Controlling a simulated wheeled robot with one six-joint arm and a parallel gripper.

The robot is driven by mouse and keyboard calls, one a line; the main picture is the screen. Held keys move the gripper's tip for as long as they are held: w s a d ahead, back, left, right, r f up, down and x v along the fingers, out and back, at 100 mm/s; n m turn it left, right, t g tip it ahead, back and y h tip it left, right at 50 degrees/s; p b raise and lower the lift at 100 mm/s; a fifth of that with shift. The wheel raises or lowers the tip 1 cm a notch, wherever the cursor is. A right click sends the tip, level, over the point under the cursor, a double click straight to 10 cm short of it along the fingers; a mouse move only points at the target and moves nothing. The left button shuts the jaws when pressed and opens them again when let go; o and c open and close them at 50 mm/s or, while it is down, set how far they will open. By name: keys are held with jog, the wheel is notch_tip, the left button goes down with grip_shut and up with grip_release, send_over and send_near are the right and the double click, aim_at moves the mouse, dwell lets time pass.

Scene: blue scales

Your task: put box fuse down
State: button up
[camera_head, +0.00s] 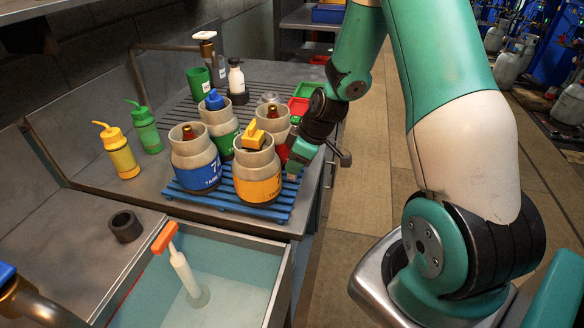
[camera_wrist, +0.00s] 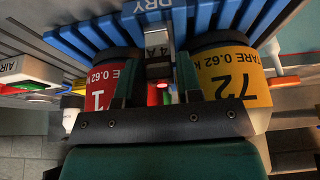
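The box fuse (camera_wrist: 158,44), a small grey block marked "4 A", sits between my fingertips in the wrist view. My gripper (camera_wrist: 157,72) appears shut on it, though dark finger parts hide its sides. In the head view my gripper (camera_head: 294,170) points down at the right edge of the blue slatted rack (camera_head: 240,207), beside the yellow-banded canister (camera_head: 258,187) and the red-banded canister (camera_head: 272,124). The fuse is too small to make out clearly there. The blue slats lie behind the fuse in the wrist view; I cannot tell whether it touches them.
Blue-banded (camera_head: 199,175) and green-banded (camera_head: 224,141) canisters also stand on the rack. Yellow (camera_head: 122,155) and green (camera_head: 146,131) squeeze bottles stand at left. A dark ring (camera_head: 125,227) lies by the sink (camera_head: 235,268). The counter left of the rack is partly clear.

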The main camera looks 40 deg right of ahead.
jog(key=shift+x, duration=1.4)
grip_shut()
